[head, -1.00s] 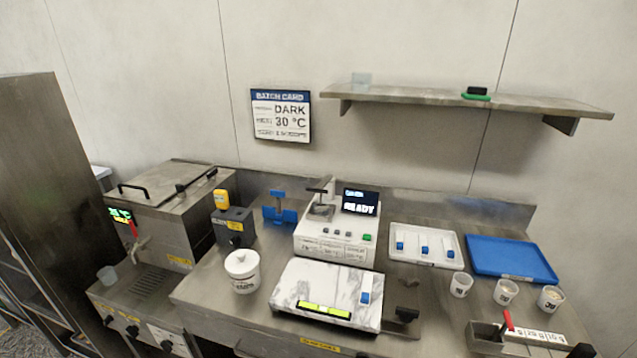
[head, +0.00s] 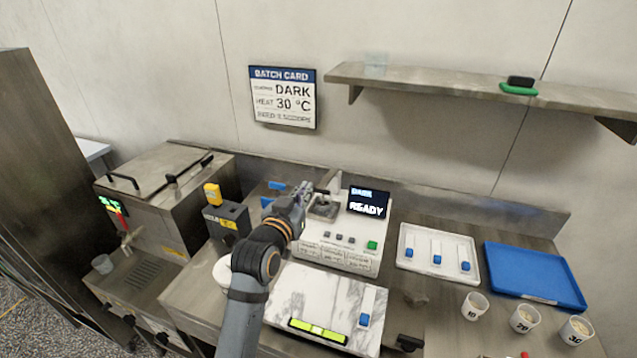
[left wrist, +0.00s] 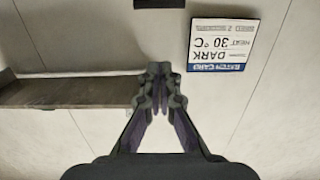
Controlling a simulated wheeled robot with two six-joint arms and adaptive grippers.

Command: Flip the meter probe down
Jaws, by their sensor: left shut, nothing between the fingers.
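The white meter (head: 340,248) stands at the back of the steel counter. Its dark screen (head: 368,204) reads DARK and READY. A grey post and a dark raised part, which looks like the probe (head: 323,203), are on its top left; my gripper partly covers this area and I cannot tell the probe's exact angle. My left gripper (head: 304,194) is shut and empty, just left of the probe; I cannot tell whether it touches. In the left wrist view the shut fingers (left wrist: 160,72) point at the wall, with no meter in sight. My right gripper is not in view.
A marble slab (head: 325,298) lies in front of the meter. A white tray (head: 438,277) with blue-ended sliders and a blue tray (head: 535,298) lie to the right. A black and yellow device (head: 228,222) stands left of my arm. A shelf (head: 450,86) is above.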

